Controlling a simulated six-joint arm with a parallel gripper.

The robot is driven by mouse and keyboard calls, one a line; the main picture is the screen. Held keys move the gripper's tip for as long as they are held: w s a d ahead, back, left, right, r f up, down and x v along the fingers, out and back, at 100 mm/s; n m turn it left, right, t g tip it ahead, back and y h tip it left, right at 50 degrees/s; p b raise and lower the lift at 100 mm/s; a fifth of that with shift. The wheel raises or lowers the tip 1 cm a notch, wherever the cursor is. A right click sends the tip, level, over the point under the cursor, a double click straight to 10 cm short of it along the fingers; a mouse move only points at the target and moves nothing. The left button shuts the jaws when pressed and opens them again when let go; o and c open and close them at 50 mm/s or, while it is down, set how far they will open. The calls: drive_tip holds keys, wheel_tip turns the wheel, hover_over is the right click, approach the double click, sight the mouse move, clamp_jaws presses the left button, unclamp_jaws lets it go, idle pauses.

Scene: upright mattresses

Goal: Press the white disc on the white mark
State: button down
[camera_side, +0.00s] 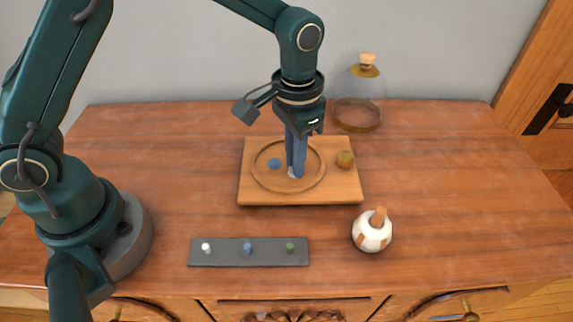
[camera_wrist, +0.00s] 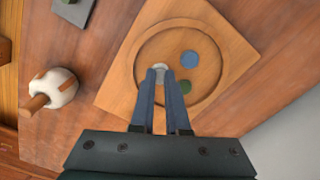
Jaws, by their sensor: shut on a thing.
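The wooden board (camera_side: 255,197) has a round recess with a raised ring. My gripper (camera_side: 296,174) points down into the recess, its blue fingers closed on a small white disc. The white disc shows between the fingertips in the wrist view (camera_wrist: 160,69) and as a pale spot at the tips in the side view. A blue disc (camera_side: 274,163) lies left of the fingers. A green disc (camera_wrist: 183,87) shows beside the fingers in the wrist view; the fingers hide it in the side view. I cannot tell whether a white mark lies under the white disc.
A dark strip (camera_side: 227,258) with white, blue and green knobs lies at the front. A white pot with a wooden handle (camera_side: 371,236) stands front right. A corked glass jar (camera_side: 358,105) stands behind. The table's right is clear.

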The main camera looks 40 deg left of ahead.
drive_tip(key=shift+f, duration=0.3)
idle(0.4)
drive_tip(key=c, duration=1.2)
unclamp_jaws()
drive_tip(key=shift+c, duration=0.2)
drive_tip(key=shift+r, duration=1.5)
drive_tip(key=o, duration=0.6)
